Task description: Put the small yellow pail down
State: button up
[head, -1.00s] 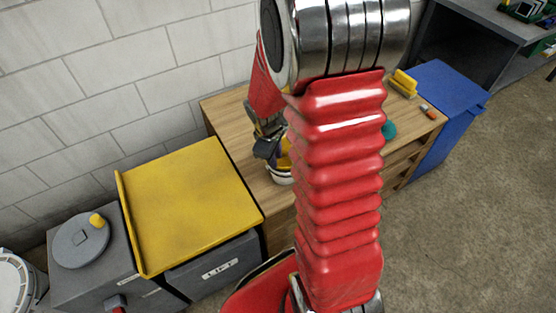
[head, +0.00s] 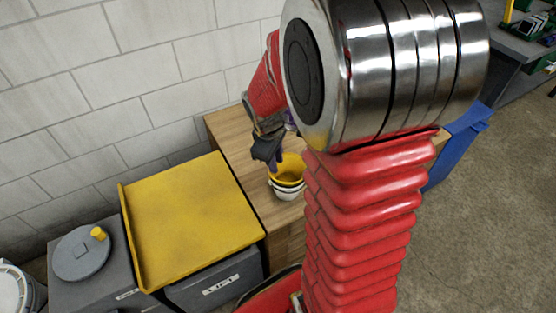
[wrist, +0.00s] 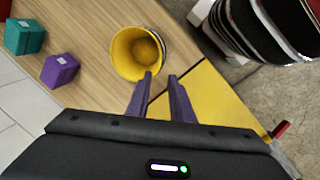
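The small yellow pail (head: 288,183) stands upright on the wooden bench top (head: 228,125), in the head view just left of my red arm. Its inside is yellow; its outside is white with a dark band. My gripper (head: 273,163) is just above and left of it. In the wrist view the pail (wrist: 138,52) lies just beyond my purple fingers (wrist: 161,76). The fingers are apart with nothing between them. The left fingertip overlaps the pail's near rim in the picture; I cannot tell whether it touches.
A teal box (wrist: 24,37) and a purple box (wrist: 59,71) sit on the bench. A yellow-topped grey bin (head: 190,210) adjoins the bench at left, by a block wall (head: 140,75). A blue bin (head: 460,150) stands at right.

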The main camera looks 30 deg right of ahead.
jog(key=shift+r, duration=0.1)
jog(key=s+a+r+m+t+y, duration=0.1)
jog(key=s+a+r+m+t, duration=0.1)
jog(key=s+a+r, duration=0.5)
jog(key=s+a+r+m+t+y, duration=0.1)
jog(key=s+a+r+m+t, duration=0.1)
jog(key=s+a+r+m, duration=0.2)
jog(key=s+a+r, duration=0.3)
jog(key=r, duration=0.4)
jog(key=shift+a+m, duration=0.3)
jog(key=shift+a, duration=0.1)
jog(key=shift+r, duration=0.1)
